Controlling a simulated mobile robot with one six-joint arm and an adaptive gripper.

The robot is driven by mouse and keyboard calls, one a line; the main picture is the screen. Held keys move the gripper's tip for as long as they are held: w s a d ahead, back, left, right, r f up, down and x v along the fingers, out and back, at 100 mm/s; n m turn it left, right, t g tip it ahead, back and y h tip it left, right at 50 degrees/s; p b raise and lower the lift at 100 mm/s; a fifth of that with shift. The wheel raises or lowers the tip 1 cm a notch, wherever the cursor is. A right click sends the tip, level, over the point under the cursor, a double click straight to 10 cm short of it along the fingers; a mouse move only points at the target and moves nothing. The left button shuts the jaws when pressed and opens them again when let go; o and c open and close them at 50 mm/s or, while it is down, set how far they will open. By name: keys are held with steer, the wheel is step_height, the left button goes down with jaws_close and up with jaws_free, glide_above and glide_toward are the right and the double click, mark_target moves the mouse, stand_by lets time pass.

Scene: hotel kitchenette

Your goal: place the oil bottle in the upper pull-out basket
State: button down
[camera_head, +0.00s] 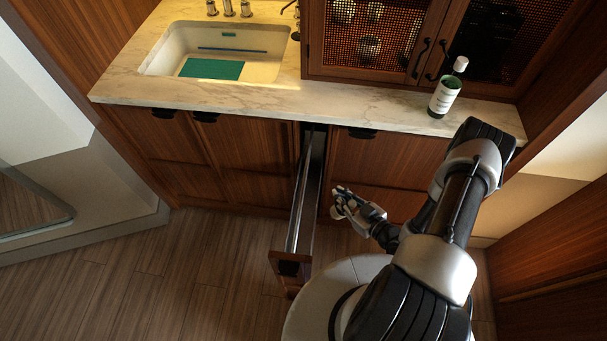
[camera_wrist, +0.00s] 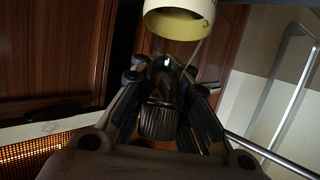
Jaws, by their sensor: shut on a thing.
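My gripper (camera_head: 346,198) is low in front of the cabinet, just right of the open pull-out basket (camera_head: 300,205). Its fingers (camera_wrist: 165,72) are closed on a narrow, shiny, dark part of a thing. A cream, hollow-looking band (camera_wrist: 168,22) shows just beyond the fingertips in the wrist view. It looks like the label of a see-through bottle, likely the oil bottle. In the head view only a small pale piece (camera_head: 337,211) of it shows. The basket is a narrow unit with metal rails and a wooden front; its inside and tiers cannot be made out.
A green bottle (camera_head: 445,91) with a white label and cap stands on the marble counter (camera_head: 385,106) at the right. A sink (camera_head: 222,52) is at the left. Closed cabinet fronts (camera_head: 225,160) flank the basket. The floor (camera_head: 140,270) left of it is clear.

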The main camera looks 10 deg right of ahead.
steer(key=w+a+b, duration=0.1)
steer(key=w+a, duration=0.2)
steer(key=w, duration=0.4)
steer(key=w+a+b, duration=0.2)
steer(key=w+a, duration=0.1)
steer(key=w, duration=0.4)
steer(key=w+a+f+g+h+b, duration=0.1)
steer(key=w+f+g+b, duration=0.2)
steer(key=f, duration=0.4)
steer(key=shift+w+a+f+h, duration=0.3)
steer(key=shift+w, duration=0.4)
steer(key=c, duration=1.5)
jaws_free()
